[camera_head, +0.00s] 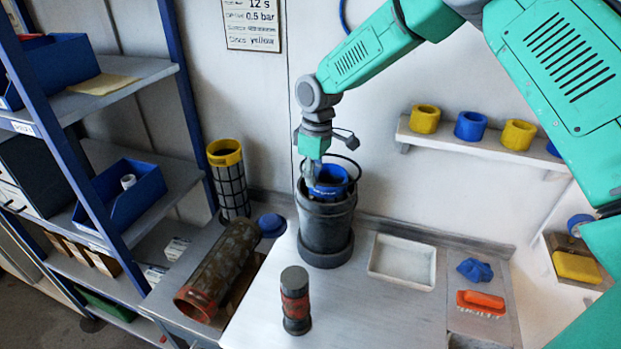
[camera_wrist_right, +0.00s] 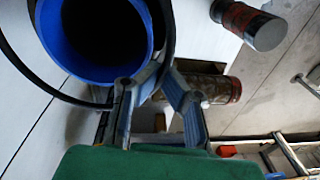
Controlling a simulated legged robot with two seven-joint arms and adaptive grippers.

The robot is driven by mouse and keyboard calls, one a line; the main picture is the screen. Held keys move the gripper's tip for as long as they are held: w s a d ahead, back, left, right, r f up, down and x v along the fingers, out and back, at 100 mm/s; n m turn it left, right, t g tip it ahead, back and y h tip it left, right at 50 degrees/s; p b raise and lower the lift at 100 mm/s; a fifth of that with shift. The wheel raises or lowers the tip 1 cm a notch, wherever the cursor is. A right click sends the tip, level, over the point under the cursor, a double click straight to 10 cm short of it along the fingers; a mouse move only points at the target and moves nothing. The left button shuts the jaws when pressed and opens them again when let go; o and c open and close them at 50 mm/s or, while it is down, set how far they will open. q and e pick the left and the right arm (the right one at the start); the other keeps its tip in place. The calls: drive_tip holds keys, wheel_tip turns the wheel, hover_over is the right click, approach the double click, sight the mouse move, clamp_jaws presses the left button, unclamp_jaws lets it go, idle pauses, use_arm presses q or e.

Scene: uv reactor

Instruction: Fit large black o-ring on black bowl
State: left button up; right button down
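The black bowl (camera_head: 327,230) stands upright on the bench as a dark bucket-like vessel, with a blue cylinder (camera_head: 330,182) in its top. The blue cylinder's open mouth also fills the upper left of the right wrist view (camera_wrist_right: 143,35). The large black o-ring (camera_head: 352,161) shows as a thin, slightly tilted loop around the blue part, at or just above the bowl's rim. In the right wrist view the o-ring (camera_wrist_right: 32,78) curves to the fingertips. My right gripper (camera_head: 314,182) points down at the rim's left side, its fingers closed together on the o-ring (camera_wrist_right: 163,76). Contact between ring and bowl is unclear.
A black-and-red cylinder (camera_head: 295,300) stands in front of the bowl. A large rusty tube (camera_head: 222,268) lies to the left, near a yellow-topped mesh cylinder (camera_head: 229,178). A white tray (camera_head: 402,262), blue cloth (camera_head: 475,269) and orange brush (camera_head: 481,303) lie to the right.

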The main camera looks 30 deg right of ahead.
drive_tip(key=shift+d, duration=0.1)
drive_tip(key=shift+f, duration=0.15)
drive_tip(key=shift+a+f, duration=0.4)
drive_tip(key=shift+d+f+b, duration=0.1)
drive_tip(key=shift+f+b, duration=0.25)
drive_tip(key=shift+f, duration=0.1)
drive_tip(key=c, duration=1.6)
unclamp_jaws()
drive_tip(key=shift+d, duration=0.15)
drive_tip(key=shift+c, duration=0.2)
drive_tip(key=shift+s, duration=0.1)
